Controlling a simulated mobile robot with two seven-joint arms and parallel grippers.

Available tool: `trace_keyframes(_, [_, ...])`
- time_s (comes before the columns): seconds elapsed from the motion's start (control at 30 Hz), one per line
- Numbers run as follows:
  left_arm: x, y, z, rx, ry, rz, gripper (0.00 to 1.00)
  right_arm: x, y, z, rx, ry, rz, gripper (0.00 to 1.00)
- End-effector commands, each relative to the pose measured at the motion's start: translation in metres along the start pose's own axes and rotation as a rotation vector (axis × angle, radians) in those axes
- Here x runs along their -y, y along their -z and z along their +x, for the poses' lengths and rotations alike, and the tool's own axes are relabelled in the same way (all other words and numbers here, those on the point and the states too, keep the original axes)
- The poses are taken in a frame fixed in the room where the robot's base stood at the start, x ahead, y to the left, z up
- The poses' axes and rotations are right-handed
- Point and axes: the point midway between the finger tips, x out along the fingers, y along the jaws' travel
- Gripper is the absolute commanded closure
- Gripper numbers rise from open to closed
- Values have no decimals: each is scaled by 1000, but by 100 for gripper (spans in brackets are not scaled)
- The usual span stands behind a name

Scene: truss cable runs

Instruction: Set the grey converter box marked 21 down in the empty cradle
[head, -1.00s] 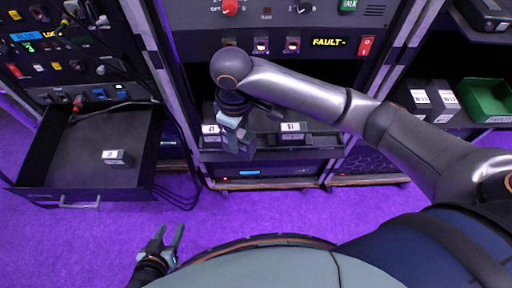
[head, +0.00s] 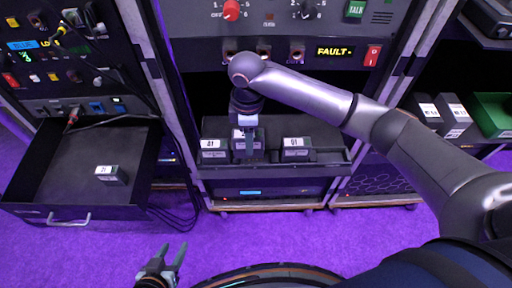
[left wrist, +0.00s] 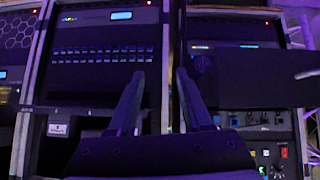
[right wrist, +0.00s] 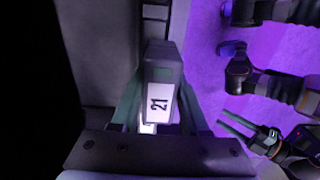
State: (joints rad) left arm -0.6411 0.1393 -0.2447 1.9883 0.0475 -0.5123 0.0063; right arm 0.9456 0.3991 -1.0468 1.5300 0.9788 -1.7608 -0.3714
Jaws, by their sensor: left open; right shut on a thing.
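My right gripper (head: 248,148) is shut on the grey converter box (right wrist: 160,95), whose white label reads 21 in the right wrist view. In the head view this box (head: 240,153) is upright on or just above the middle shelf, between two other grey boxes. The left one (head: 214,155) seems marked 41 or 61, the right one (head: 297,155) 01 or 81. The cradle under the held box is hidden; I cannot tell whether it is seated. My left gripper (head: 173,257) is open and empty, low over the floor; its fingers also show in the left wrist view (left wrist: 160,95).
An open black drawer (head: 40,185) at the left holds another grey box (head: 112,176) with a label too small to read surely. A control panel (head: 285,20) overhangs the shelf. Grey boxes (head: 440,112) and a green bin (head: 492,112) stand at the right.

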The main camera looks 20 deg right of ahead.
Motion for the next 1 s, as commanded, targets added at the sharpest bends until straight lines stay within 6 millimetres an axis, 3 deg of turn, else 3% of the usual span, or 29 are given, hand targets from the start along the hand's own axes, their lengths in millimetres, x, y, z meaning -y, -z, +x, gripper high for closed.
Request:
trace_keyframes(0.3, [-1, 5, 5, -18, -4, 5, 50, -16, -20, 31, 3, 1, 4, 100])
trace_keyframes(0.47, [-3, 4, 8, -14, -11, 8, 50, -14, -17, 53, 0, 0, -1, 100])
trace_keyframes(0.87, [-3, 7, 8, -18, -12, 10, 50, -14, -16, 58, -1, -1, -1, 100])
trace_keyframes(0.9, [-3, 7, 8, -19, -12, 10, 50, -14, -16, 59, 0, 0, -1, 54])
trace_keyframes(1.0, [-3, 7, 8, -19, -12, 10, 50, -14, -16, 59, 0, 0, -1, 43])
